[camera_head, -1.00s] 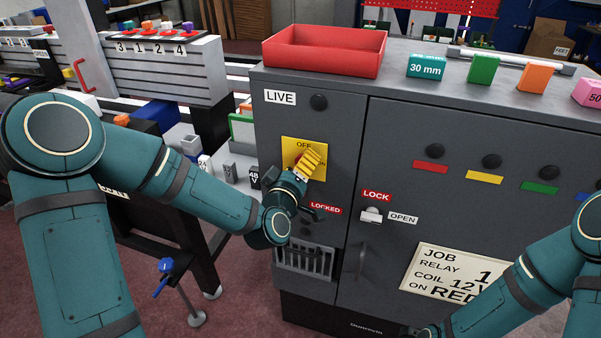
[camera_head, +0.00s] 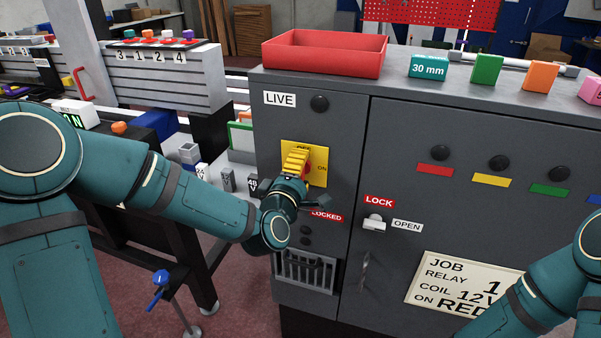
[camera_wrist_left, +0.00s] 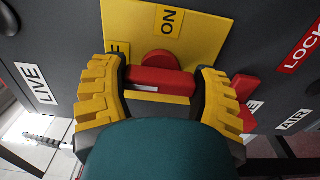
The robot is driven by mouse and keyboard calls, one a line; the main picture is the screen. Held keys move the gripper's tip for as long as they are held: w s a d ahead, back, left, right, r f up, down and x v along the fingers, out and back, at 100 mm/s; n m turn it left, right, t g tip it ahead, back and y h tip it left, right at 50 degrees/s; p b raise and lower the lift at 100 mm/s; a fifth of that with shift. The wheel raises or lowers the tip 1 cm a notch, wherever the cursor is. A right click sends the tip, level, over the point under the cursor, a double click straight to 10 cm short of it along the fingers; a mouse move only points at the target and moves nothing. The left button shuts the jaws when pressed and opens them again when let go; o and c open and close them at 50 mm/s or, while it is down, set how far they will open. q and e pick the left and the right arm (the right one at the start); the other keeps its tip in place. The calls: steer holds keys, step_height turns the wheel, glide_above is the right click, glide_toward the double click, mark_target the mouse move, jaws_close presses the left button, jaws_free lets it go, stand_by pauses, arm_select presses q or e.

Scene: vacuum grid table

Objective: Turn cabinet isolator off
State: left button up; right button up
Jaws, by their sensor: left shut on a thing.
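The isolator is a red rotary handle (camera_head: 308,165) on a yellow plate (camera_head: 321,172) on the cabinet's narrow left door. In the left wrist view the gripper (camera_wrist_left: 160,78) is shut on the red handle (camera_wrist_left: 160,84), one finger at each end, with the yellow plate (camera_wrist_left: 205,35) behind.
A LIVE label (camera_head: 280,99) and dark round lamp (camera_head: 320,103) sit above the plate. A LOCKED label (camera_head: 327,216) and a LOCK/OPEN switch (camera_head: 375,222) are below and right. A red tray (camera_head: 325,55) and coloured blocks stand on the cabinet top.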

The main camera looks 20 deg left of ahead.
stand_by(0.4)
arm_select(q)
steer(key=o, duration=1.2)
steer(key=shift+r, duration=0.1)
